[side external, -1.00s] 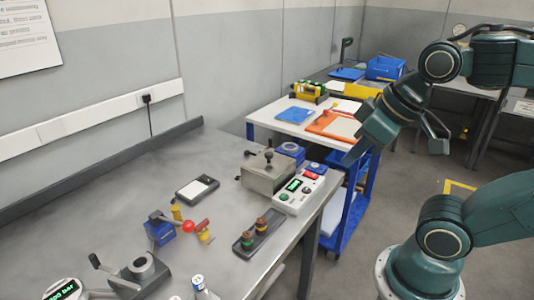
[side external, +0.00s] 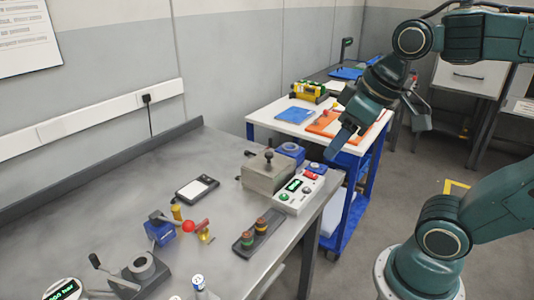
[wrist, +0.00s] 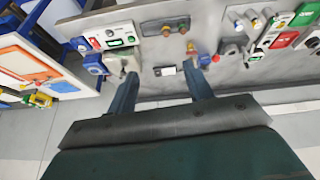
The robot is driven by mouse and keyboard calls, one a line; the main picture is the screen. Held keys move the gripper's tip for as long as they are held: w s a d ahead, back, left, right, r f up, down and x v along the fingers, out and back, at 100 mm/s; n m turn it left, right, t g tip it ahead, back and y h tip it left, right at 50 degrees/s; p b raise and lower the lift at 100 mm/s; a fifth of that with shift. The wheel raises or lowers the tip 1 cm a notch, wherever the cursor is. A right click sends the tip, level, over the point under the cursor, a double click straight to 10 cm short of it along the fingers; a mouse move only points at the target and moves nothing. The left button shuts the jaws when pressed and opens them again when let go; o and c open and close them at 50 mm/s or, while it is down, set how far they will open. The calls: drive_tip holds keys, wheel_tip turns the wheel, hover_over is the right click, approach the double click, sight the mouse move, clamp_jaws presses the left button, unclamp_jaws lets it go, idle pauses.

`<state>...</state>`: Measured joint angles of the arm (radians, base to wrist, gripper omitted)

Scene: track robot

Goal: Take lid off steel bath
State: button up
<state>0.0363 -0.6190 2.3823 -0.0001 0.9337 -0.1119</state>
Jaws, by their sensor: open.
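The steel bath (side external: 268,178) is a grey metal box near the right edge of the bench. Its lid (side external: 262,165) is on top, with a dark round knob (side external: 269,154) in the middle. In the wrist view the bath (wrist: 130,63) is partly hidden behind the left finger. My gripper (side external: 378,140) is open and empty, above and to the right of the bath, apart from it. Both fingers (wrist: 161,70) also show in the wrist view.
A white control box (side external: 298,193) with a green display stands close beside the bath, with blue units (side external: 291,152) behind. A dark tray with two knobs (side external: 258,233) lies in front. A white-topped trolley (side external: 285,117) stands behind.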

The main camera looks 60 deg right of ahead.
drive_tip(key=w+d+r+n+g, duration=0.1)
drive_tip(key=w+d+r+n, duration=0.15)
drive_tip(key=w, duration=0.65)
drive_tip(key=n+g, duration=0.4)
drive_tip(key=n, duration=0.2)
hover_over(269, 153)
wheel_tip(269, 153, down, 12)
drive_tip(key=shift+r, duration=0.15)
drive_tip(key=shift+w+a, duration=0.1)
drive_tip(key=shift+f, duration=4.3)
drive_tip(key=shift+f, duration=0.1)
drive_tip(key=shift+f, duration=2.5)
